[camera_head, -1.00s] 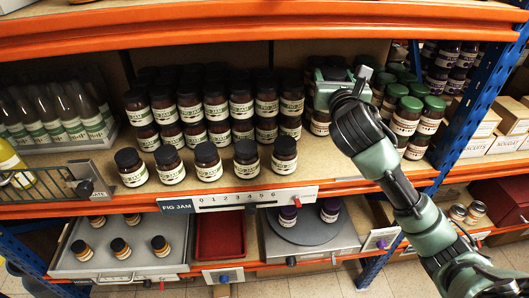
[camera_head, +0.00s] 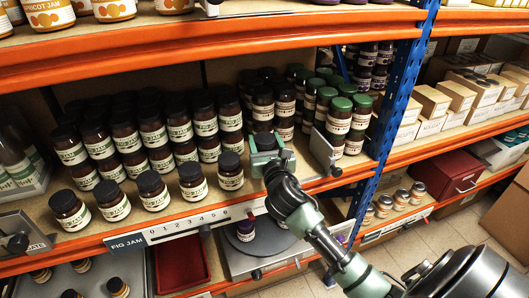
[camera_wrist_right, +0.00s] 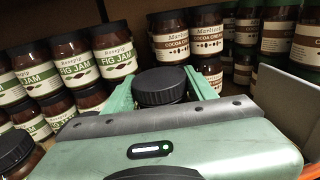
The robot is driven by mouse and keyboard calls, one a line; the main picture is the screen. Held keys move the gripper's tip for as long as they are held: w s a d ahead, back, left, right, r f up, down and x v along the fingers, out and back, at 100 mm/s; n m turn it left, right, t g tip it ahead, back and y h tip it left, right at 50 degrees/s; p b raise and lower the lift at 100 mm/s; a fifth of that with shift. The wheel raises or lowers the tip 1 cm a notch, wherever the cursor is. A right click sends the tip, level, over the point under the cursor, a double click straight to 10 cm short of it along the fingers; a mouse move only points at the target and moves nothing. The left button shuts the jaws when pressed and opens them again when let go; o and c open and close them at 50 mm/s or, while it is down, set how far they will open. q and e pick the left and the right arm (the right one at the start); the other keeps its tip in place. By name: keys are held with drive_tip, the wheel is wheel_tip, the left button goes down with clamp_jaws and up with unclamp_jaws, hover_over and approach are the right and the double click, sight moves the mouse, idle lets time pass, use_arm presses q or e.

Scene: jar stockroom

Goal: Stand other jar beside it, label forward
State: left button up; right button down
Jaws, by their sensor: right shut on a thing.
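My right gripper (camera_head: 265,155) is shut on a dark jar with a black lid (camera_head: 266,141). It is at the right end of the front row on the middle shelf. In the right wrist view the jar's black lid (camera_wrist_right: 160,87) shows between the two green fingers (camera_wrist_right: 160,95); its label is hidden, and I cannot tell whether its base touches the shelf. The nearest fig jam jar (camera_head: 230,171) stands just left of the gripper, label forward. Several more fig jam jars (camera_head: 152,190) continue that row leftward. My left gripper is not in view.
A numbered scale strip (camera_head: 180,230) runs along the shelf edge. Stacked fig jam jars (camera_head: 125,135) stand behind the row. Cocoa cream jars (camera_wrist_right: 170,38) stand close behind the gripper. A metal divider (camera_head: 325,153) and green-lidded jars (camera_head: 339,118) are to the right.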

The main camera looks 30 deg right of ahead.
drive_tip(key=shift+f, duration=1.8)
drive_tip(key=shift+f, duration=0.15)
drive_tip(key=shift+c, duration=2.4)
unclamp_jaws()
drive_tip(key=shift+s, duration=0.1)
drive_tip(key=shift+s+a, duration=0.1)
drive_tip(key=shift+s, duration=0.05)
drive_tip(key=b+v, duration=0.2)
drive_tip(key=v, duration=0.9)
drive_tip(key=shift+s+b, duration=0.3)
drive_tip(key=shift+a, duration=0.15)
